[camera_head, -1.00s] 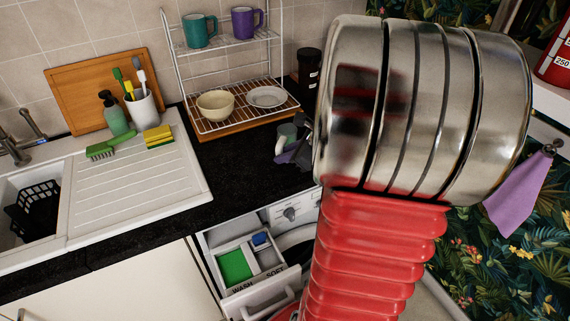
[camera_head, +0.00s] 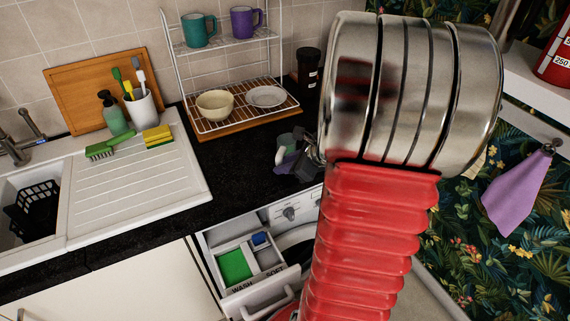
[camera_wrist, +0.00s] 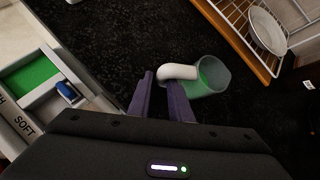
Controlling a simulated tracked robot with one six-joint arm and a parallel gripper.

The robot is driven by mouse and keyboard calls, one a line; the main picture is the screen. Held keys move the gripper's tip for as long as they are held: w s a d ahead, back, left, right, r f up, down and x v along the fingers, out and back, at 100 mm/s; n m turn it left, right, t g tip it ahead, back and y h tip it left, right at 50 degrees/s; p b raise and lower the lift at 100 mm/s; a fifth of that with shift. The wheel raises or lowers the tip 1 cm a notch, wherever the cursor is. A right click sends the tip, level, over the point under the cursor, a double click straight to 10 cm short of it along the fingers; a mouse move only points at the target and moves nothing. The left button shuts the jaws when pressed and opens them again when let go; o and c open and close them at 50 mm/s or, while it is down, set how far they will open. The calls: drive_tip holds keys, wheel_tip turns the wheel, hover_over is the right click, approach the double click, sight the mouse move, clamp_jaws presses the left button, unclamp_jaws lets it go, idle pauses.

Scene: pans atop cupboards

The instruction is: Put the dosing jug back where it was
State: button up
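The dosing jug is a small translucent green cup with a white handle (camera_wrist: 179,72). In the wrist view its body (camera_wrist: 210,77) lies up and right of my fingers, over the dark worktop. My gripper (camera_wrist: 161,82) has two purple fingers with a narrow gap, one on each side of the handle's near end, and looks shut on the handle. In the head view the jug (camera_head: 287,141) is near the worktop's front edge, above the washing machine, with my gripper (camera_head: 287,161) at it. My arm hides part of this area. I cannot tell whether the jug touches the worktop.
An open detergent drawer (camera_head: 236,265) marked WASH and SOFT sticks out below, holding green and blue contents. A wire rack (camera_head: 245,118) with a bowl and plate stands behind the jug. A dark jar (camera_head: 308,70) is beside the rack. A sink drainer (camera_head: 135,185) is left.

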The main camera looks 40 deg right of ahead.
drive_tip(key=shift+o, duration=1.4)
drive_tip(key=shift+r, duration=0.15)
drive_tip(key=v, duration=1.2)
